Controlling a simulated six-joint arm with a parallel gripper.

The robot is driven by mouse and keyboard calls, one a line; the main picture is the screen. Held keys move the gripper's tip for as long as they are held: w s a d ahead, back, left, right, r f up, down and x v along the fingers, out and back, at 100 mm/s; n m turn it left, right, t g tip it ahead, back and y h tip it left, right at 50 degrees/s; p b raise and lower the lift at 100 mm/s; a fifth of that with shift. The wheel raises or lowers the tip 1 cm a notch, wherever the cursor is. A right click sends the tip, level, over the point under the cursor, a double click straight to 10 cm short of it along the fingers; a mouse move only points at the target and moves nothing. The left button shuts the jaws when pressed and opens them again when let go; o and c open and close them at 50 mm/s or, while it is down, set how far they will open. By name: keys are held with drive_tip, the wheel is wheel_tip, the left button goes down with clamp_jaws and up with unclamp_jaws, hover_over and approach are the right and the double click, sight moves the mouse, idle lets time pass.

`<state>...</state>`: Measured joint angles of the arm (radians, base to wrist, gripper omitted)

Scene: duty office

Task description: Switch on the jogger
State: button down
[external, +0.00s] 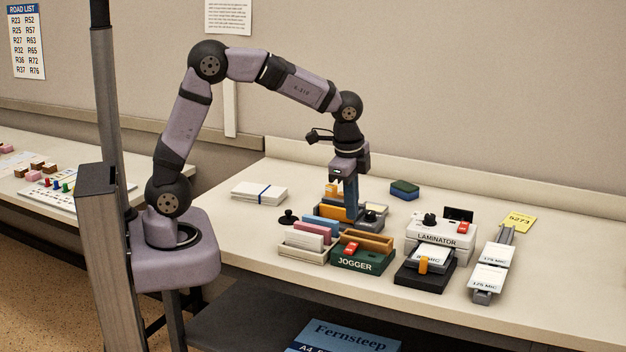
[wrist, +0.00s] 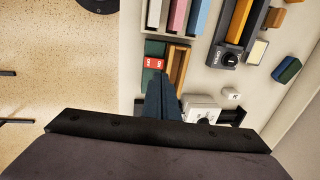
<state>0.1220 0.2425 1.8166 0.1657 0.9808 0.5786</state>
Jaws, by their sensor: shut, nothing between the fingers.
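The jogger (external: 357,264) is a dark green box with a wooden tray, near the table's front edge. A red rocker switch (external: 351,248) sits on its top. In the wrist view the jogger (wrist: 154,48) is partly covered by my fingers, and its red switch (wrist: 153,63) shows white lettering; I cannot tell which side is pressed. My gripper (external: 351,215) points down, shut and empty, behind the jogger in the external view. In the wrist view its blue fingertips (wrist: 160,78) appear just below the switch, apparently above it in height and not clearly touching.
A white laminator (external: 437,239) with its own red switch stands right of the jogger. A black device with an orange lever (external: 423,265) is in front of it. A rack of coloured folders (external: 310,238) stands left. A blue-green sponge (external: 405,190) lies at the back, with bare table around it.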

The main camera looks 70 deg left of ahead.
sight(352, 247)
drive_tip(key=f, duration=0.2)
drive_tip(key=f+p, duration=0.1)
drive_tip(key=f, duration=0.2)
drive_tip(key=w+a+f+p, duration=0.1)
drive_tip(key=f, duration=0.1)
drive_tip(key=shift+f, duration=0.35)
drive_tip(key=shift+a+f, duration=0.1)
drive_tip(key=shift+f, duration=0.15)
drive_tip(key=shift+s, duration=0.2)
drive_tip(key=shift+s+d+r, duration=0.1)
drive_tip(key=shift+s+d, duration=0.25)
drive_tip(key=shift+d, duration=0.25)
drive_tip(key=shift+r, duration=0.2)
